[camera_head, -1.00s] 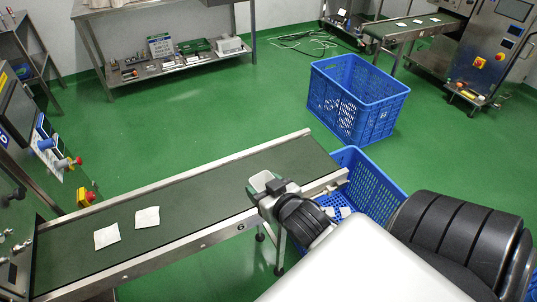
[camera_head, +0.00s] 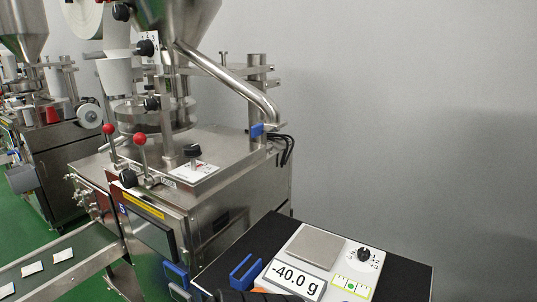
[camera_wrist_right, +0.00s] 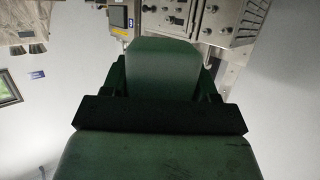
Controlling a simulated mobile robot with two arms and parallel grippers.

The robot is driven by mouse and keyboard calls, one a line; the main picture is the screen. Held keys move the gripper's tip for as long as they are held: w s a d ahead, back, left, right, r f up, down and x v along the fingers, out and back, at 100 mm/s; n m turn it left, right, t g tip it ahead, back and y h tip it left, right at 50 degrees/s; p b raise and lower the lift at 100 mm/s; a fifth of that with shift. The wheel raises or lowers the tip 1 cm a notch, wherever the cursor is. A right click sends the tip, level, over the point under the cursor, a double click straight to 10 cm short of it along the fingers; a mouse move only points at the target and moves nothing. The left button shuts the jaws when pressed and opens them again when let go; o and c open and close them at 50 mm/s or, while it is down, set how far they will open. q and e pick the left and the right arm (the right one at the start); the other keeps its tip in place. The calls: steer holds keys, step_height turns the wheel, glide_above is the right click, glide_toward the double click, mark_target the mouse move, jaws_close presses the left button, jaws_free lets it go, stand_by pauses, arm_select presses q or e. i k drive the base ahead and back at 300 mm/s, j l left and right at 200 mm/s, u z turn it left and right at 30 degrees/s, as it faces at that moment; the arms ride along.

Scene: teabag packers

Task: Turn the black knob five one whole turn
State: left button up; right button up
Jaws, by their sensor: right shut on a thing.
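A steel packing machine (camera_head: 225,215) marked with a blue 5 stands left of centre in the head view. A black knob (camera_head: 192,150) sits on a white dial plate on its top. Another black knob (camera_head: 128,178) is near the front edge by two red-balled levers (camera_head: 140,138). I cannot tell which knob is called five. In the right wrist view my right gripper (camera_wrist_right: 165,95) is shut on a dark green rounded thing (camera_wrist_right: 165,65), which fills the middle; the fingertips are hard to make out. No knob is clearly seen at it. My left gripper is not in view.
A scale (camera_head: 317,245) reading -40.0 g stands on a black-topped table (camera_head: 400,275) at the front right, with a blue holder (camera_head: 245,272) beside it. A conveyor (camera_head: 85,262) with white teabags runs at lower left. A grey wall fills the right.

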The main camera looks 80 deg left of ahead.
mark_target(129, 179)
steer(key=k+j+u, duration=0.15)
steer(key=u, duration=0.3)
steer(key=k+j+u, duration=0.4)
steer(key=j+u, duration=0.2)
steer(key=u, duration=0.25)
steer(key=k+j+u, duration=0.15)
steer(key=j+u, duration=0.3)
steer(key=k+j+u, duration=0.1)
steer(key=j+u, duration=0.2)
steer(key=u, duration=0.15)
